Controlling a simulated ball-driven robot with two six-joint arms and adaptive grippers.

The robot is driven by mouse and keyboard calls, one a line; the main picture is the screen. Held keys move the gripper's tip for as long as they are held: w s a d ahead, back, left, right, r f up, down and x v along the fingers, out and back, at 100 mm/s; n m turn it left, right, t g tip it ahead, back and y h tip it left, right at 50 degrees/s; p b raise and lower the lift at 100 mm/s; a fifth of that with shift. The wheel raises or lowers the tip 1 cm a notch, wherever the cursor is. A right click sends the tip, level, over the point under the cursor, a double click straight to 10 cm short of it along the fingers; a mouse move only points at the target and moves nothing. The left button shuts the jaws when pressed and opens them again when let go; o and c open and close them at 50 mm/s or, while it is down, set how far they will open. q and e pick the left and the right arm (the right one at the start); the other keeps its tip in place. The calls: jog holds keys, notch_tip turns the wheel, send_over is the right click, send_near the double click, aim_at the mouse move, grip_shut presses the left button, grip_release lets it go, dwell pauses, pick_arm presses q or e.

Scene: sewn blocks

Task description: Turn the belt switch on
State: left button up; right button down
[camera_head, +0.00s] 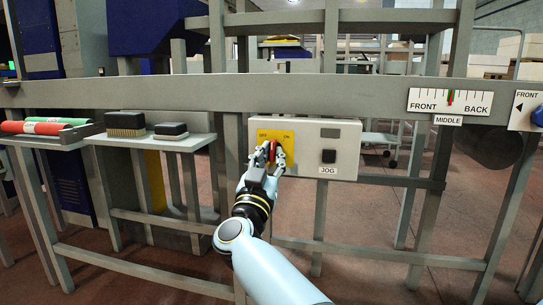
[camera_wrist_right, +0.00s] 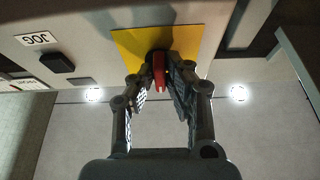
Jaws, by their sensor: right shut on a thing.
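The belt switch has a red handle (camera_head: 272,152) on a yellow plate (camera_head: 288,135) marked OFF and ON. The plate is on a light grey control box (camera_head: 343,135) fixed to the frame rail. My right gripper (camera_head: 268,157) is at the switch, its fingers on both sides of the red handle and shut on it. In the right wrist view the red handle (camera_wrist_right: 159,72) shows between the fingertips, in front of the yellow plate (camera_wrist_right: 205,45). The fingers partly hide the handle, and I cannot tell exactly which way it points. My left gripper is not in view.
A black JOG button (camera_head: 328,156) is right of the switch on the same box. A FRONT–BACK scale (camera_head: 450,101) is on the rail at right. Two brushes (camera_head: 125,123) (camera_head: 171,131) and red and green rolls (camera_head: 38,127) lie on shelves at left.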

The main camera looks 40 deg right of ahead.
jog(key=m+g+h, duration=0.1)
jog(key=m, duration=0.2)
jog(key=m+g, duration=0.2)
jog(key=m, duration=0.1)
jog(key=shift+w+a+r+h+p, duration=0.1)
jog(key=shift+w+r+h+p, duration=0.05)
jog(key=shift+h+p, duration=0.2)
jog(key=m+g, duration=0.1)
jog(key=m, duration=0.2)
jog(key=m+g, duration=0.1)
jog(key=m, duration=0.1)
jog(key=shift+m+g+h, duration=0.25)
jog(key=shift+m+g, duration=0.15)
jog(key=shift+m, duration=0.4)
jog(key=c, duration=1.4)
grip_release()
jog(key=shift+o, duration=0.2)
jog(key=shift+r, duration=0.1)
notch_tip(320, 180, up, 10)
